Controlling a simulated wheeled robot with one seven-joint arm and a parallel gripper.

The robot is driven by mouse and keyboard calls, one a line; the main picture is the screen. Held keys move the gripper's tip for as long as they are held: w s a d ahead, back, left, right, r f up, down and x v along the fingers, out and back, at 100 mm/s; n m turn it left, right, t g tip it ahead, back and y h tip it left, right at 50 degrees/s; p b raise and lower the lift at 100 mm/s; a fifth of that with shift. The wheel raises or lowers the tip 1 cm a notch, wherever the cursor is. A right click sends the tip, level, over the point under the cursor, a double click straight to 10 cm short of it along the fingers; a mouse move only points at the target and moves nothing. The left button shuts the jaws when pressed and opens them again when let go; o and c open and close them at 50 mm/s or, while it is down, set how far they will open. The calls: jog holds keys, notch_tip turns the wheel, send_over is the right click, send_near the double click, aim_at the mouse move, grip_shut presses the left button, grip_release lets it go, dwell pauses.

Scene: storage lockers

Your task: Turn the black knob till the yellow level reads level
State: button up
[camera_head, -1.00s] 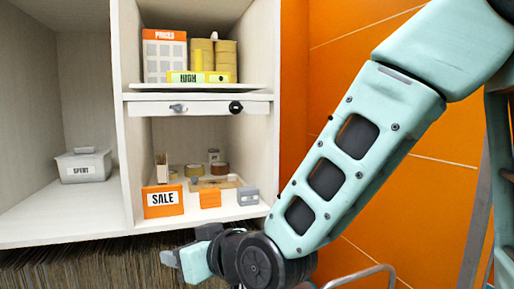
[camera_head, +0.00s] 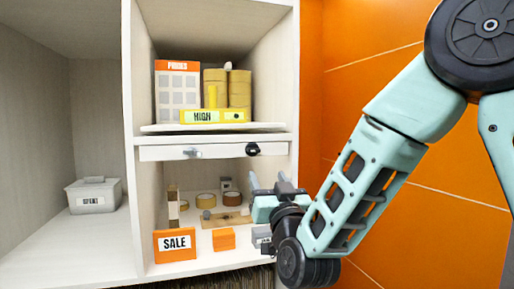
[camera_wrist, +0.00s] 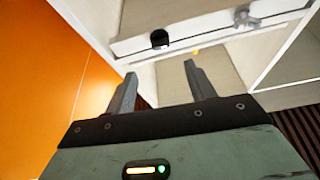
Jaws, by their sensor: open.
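The black knob (camera_head: 253,149) sits at the right of a white rail under the upper shelf. It also shows in the wrist view (camera_wrist: 159,39), ahead of my fingers. The yellow level (camera_head: 213,117) lies on the white shelf board (camera_head: 160,129) above the rail. Its face reads HIGH and has a small dark round mark at the right; I cannot make out a bubble. My gripper (camera_head: 268,181) is open and empty, below the knob and apart from it. In the wrist view its two fingers (camera_wrist: 160,72) stand wide apart.
A grey knob (camera_head: 192,153) is on the same rail, left of the black one. An orange SALE box (camera_head: 175,244) and small items fill the compartment below. The locker's right wall (camera_head: 297,60) is close.

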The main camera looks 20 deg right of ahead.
aim_at(255, 152)
jog(key=p+x, duration=0.4)
jog(key=x, duration=0.6)
jog(key=shift+r+p, duration=0.1)
jog(key=shift+p, duration=0.25)
jog(key=shift+w+r, duration=0.15)
jog(key=shift+w, duration=0.5)
jog(key=shift+c, duration=0.3)
jog(key=c, duration=0.9)
